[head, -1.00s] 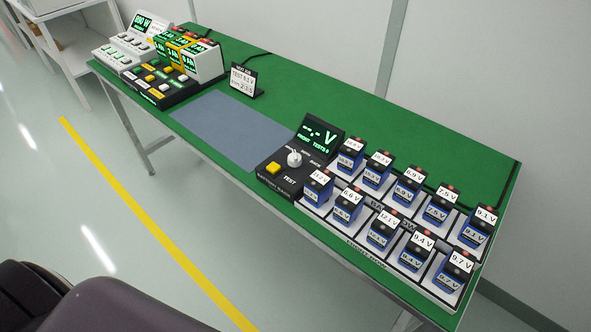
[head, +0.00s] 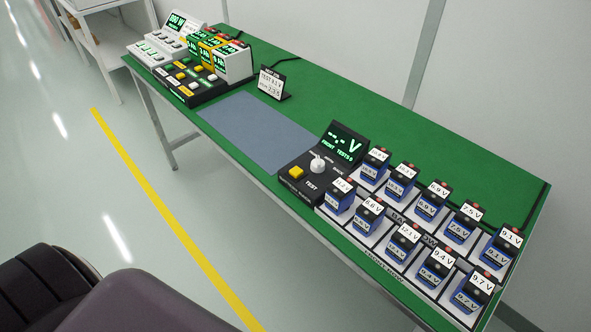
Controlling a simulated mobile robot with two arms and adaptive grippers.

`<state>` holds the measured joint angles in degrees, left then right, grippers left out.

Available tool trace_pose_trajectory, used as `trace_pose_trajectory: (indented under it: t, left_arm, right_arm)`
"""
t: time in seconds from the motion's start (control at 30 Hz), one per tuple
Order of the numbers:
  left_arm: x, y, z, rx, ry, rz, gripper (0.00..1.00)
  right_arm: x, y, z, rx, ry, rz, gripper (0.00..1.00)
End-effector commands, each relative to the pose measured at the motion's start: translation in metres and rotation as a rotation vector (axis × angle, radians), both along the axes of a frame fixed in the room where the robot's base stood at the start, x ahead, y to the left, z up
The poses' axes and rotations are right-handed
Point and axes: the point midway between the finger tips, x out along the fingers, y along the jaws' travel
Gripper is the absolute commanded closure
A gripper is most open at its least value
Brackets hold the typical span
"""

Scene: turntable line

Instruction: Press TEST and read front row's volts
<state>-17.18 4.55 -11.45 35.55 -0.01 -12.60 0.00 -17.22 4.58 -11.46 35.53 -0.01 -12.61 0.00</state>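The black battery tester (head: 318,165) stands on the green bench, its lit display (head: 343,143) showing "--.- V" with "FRONT" and "TESTS 0" below. Its yellow button (head: 296,173) is beside the word TEST, and a white knob (head: 317,164) sits to its right. The front row of blue batteries (head: 402,244) has labels, several readable: 6.6 V, 12.1 V, 9.4 V, 9.7 V. The back row (head: 433,201) stands behind it, with 6.9 V, 7.5 V and 9.1 V readable. Neither gripper is in view; only dark parts of my own body show at lower left.
A small sign (head: 271,83) reading about "TEST 9.1 V" stands behind a grey mat (head: 257,131). A black button panel (head: 190,84) with yellow and white units and a white keypad console (head: 162,45) fill the bench's far left. A yellow floor line (head: 170,210) runs in front.

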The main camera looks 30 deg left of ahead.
Motion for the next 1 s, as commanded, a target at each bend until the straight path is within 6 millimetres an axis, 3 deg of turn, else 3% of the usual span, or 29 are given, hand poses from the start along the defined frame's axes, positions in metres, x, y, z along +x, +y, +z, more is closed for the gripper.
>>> trace_pose_trajectory:
  t: [0.17, 1.0]
  left_arm:
    - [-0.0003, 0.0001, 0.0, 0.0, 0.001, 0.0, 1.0]
    - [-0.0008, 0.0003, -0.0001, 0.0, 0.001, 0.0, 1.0]
  right_arm:
    - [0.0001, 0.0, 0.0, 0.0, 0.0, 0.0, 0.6]
    - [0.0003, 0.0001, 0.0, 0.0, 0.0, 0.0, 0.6]
